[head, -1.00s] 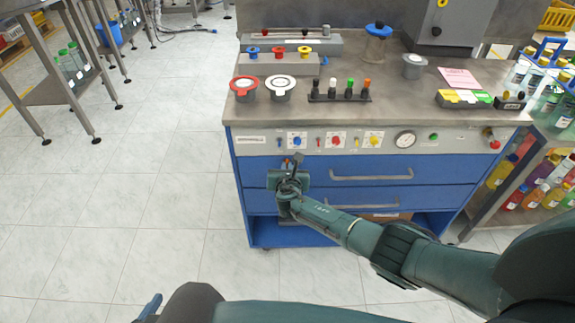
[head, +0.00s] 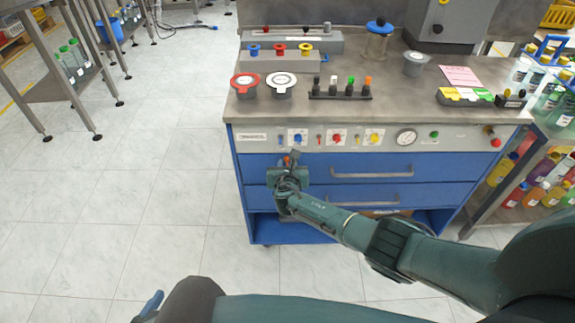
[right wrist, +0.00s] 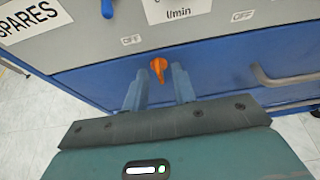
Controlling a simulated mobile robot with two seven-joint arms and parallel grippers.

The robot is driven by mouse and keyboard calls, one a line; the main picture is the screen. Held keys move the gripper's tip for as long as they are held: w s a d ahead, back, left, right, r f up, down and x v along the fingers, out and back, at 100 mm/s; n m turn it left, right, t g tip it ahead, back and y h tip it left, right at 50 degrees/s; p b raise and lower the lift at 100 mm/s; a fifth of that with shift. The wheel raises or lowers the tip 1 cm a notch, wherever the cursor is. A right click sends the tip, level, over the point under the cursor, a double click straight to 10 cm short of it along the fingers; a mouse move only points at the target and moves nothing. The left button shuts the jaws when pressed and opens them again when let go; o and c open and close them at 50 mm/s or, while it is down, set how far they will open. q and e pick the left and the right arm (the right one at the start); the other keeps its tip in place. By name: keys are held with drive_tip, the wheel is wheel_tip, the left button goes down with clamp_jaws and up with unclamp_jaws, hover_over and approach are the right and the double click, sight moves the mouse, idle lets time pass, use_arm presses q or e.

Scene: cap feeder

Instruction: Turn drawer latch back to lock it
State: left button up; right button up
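The drawer latch is a small orange knob (right wrist: 158,66) on the blue front of the upper drawer. In the right wrist view its narrow part points down, roughly in line with my fingers. My right gripper (right wrist: 159,88) is open, with one finger on each side below the latch. The latch shows in the gap, and I see no finger clearly touching it. In the head view my right gripper (head: 294,160) is at the left end of the upper drawer (head: 345,160) and mostly covers the latch. The drawer looks closed. My left gripper is not in view.
The drawer's bar handle (head: 372,174) is right of my gripper. Above is a grey panel (head: 460,137) with coloured knobs and a gauge (head: 405,139). The worktop (head: 400,105) holds cups and vials. Open floor lies to the left.

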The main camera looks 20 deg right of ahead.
use_arm(q)
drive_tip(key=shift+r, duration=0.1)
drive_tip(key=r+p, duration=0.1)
drive_tip(key=p, duration=0.2)
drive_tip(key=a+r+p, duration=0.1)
drive_tip(key=p, duration=0.2)
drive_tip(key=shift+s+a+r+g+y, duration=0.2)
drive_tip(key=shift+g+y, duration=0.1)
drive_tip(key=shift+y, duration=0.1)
use_arm(e)
drive_tip(key=v, duration=1.3)
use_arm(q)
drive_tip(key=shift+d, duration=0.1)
use_arm(e)
drive_tip(key=shift+s, duration=0.1)
